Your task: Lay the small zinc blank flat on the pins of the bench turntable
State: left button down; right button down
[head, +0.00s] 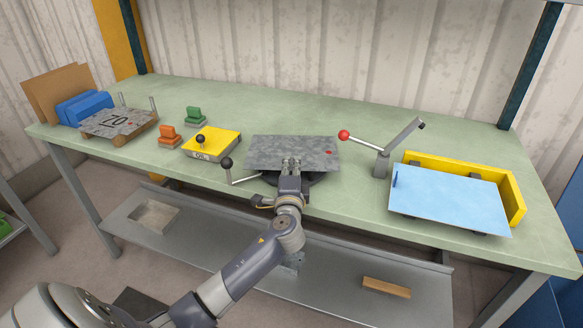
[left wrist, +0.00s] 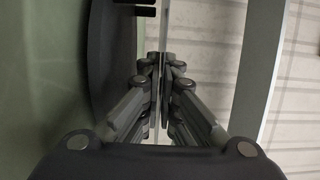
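The small zinc blank (head: 262,152) is a mottled grey rectangular sheet with a red mark near its right end. It lies roughly level over the dark round turntable (head: 314,179), which it mostly hides in the head view. My left gripper (head: 291,163) is shut on the blank's front edge. In the left wrist view the fingers (left wrist: 162,62) pinch the thin sheet, seen edge-on. The dark turntable disc (left wrist: 112,60) is beside it there, with a gap between. The pins are not clearly visible, and I cannot tell whether the blank touches them. My right gripper is not in view.
A black-knobbed lever (head: 227,165) stands just left of the turntable, near a yellow block (head: 218,144). A red-knobbed lever (head: 345,135) reaches close to the blank's right end. A blue sheet (head: 448,198) lies at a yellow fence (head: 517,194). Another grey sheet (head: 97,123) is far left.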

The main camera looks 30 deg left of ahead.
pick_arm(q)
jog(key=shift+f+b, duration=0.3)
jog(key=shift+b, duration=0.05)
dwell(0.6)
jog(key=c, duration=1.7)
grip_release()
jog(key=shift+s+d+f, duration=0.1)
jog(key=shift+f, duration=0.05)
jog(key=v, duration=1.2)
jog(key=shift+r, duration=0.2)
